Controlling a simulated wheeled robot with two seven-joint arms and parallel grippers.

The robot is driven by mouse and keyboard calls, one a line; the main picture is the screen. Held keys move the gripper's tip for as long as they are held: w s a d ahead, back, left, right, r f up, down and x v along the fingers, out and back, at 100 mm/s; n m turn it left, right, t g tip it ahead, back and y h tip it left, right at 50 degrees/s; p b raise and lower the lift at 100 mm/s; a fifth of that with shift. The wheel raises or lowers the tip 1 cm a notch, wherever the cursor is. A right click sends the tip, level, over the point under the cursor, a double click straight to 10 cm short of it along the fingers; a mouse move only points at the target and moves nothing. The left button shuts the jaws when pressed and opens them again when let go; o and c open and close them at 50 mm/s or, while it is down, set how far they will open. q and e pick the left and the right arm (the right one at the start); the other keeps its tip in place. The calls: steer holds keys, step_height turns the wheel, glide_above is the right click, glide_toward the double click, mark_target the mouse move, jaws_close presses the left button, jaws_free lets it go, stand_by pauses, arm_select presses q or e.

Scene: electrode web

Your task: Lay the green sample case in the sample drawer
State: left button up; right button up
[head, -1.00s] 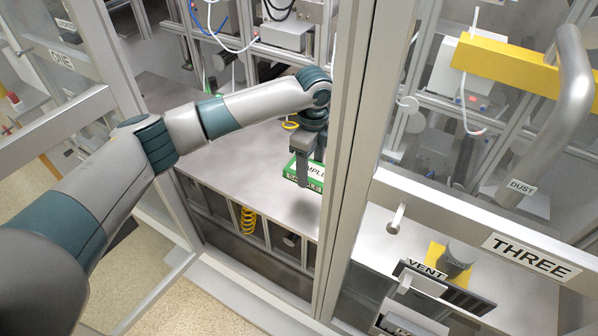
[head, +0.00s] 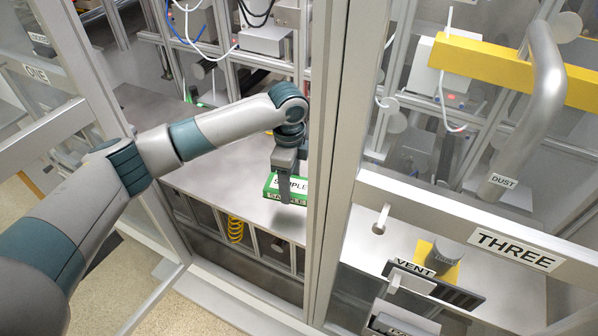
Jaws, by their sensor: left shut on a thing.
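The green sample case (head: 270,189), with white SAMPLE labels, is at the middle of the head view, inside the bay behind the frame post. My left gripper (head: 286,190) comes down over it and is shut on it, with one finger in front of its near side. The case is over the grey bench top (head: 215,178); I cannot tell whether it touches it. I cannot make out a sample drawer in this view. My right gripper is not in view.
A metal post (head: 335,160) stands just right of the case. An open glazed door marked ONE (head: 37,73) is at left. A closed panel marked THREE (head: 515,249) with a handle is at right. A yellow coil (head: 235,230) hangs below the bench.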

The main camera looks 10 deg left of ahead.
arm_select(q)
steer(key=s+a+f+n, duration=0.2)
steer(key=s+a+n, duration=0.1)
steer(key=s+n, duration=0.3)
steer(key=s+a+f+n+b, duration=0.1)
steer(key=s+a+f+n, duration=0.1)
steer(key=s+a+n, duration=0.2)
steer(key=s+a+f+n, duration=0.2)
steer(key=s+a+n, duration=0.2)
steer(key=s+n, duration=0.5)
steer(key=shift+s+a+f+n+b, duration=0.2)
steer(key=shift+s+f+n+b, duration=0.15)
steer(key=shift+s, duration=0.8)
steer(key=shift+s, duration=0.15)
